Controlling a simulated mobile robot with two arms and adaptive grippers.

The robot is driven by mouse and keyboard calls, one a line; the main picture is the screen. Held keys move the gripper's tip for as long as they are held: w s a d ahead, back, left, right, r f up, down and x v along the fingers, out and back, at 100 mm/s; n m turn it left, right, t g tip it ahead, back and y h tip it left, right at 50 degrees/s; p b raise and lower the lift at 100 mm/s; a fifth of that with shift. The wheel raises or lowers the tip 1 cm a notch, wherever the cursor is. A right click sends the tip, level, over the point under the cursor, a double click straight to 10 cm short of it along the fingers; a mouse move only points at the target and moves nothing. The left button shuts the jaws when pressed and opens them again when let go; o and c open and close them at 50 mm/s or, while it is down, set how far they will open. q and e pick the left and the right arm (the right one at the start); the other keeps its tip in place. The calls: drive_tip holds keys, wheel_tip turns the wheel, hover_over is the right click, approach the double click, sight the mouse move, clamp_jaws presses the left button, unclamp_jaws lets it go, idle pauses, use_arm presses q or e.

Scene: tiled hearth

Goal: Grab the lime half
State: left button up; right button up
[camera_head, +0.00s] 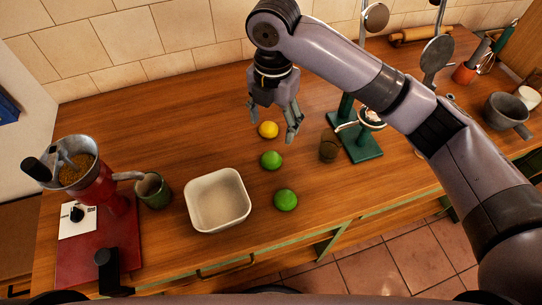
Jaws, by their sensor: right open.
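Two round green limes stand on the wooden counter, one in the middle (271,160) and one nearer the front edge (285,200). From this view I cannot tell whether either is a half; no cut face shows. A yellow lemon (268,130) lies just behind them. My right gripper (271,124) points down with its fingers apart and nothing between them. It is at the lemon in the picture, behind both limes; its height above the counter is unclear. My left gripper is not in view.
A white square bowl (217,200) sits left of the limes. A green cup (153,190) and a red grinder (95,190) stand farther left. A dark glass (329,146) and a green-based press (362,146) stand right of the fruit. The back-left counter is clear.

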hover_over(272, 153)
drive_tip(key=f, duration=0.4)
drive_tip(key=f+p, duration=0.1)
drive_tip(key=f, duration=0.2)
drive_tip(key=shift+s+d, duration=0.1)
drive_tip(key=shift+s, duration=0.15)
drive_tip(key=shift+w+f+p, duration=0.15)
drive_tip(key=shift+f+p, duration=0.6)
drive_tip(key=shift+f, duration=1.9)
drive_tip(key=shift+c, duration=0.2)
drive_tip(key=c, duration=1.1)
drive_tip(key=shift+o, duration=0.2)
drive_tip(key=shift+r, duration=0.1)
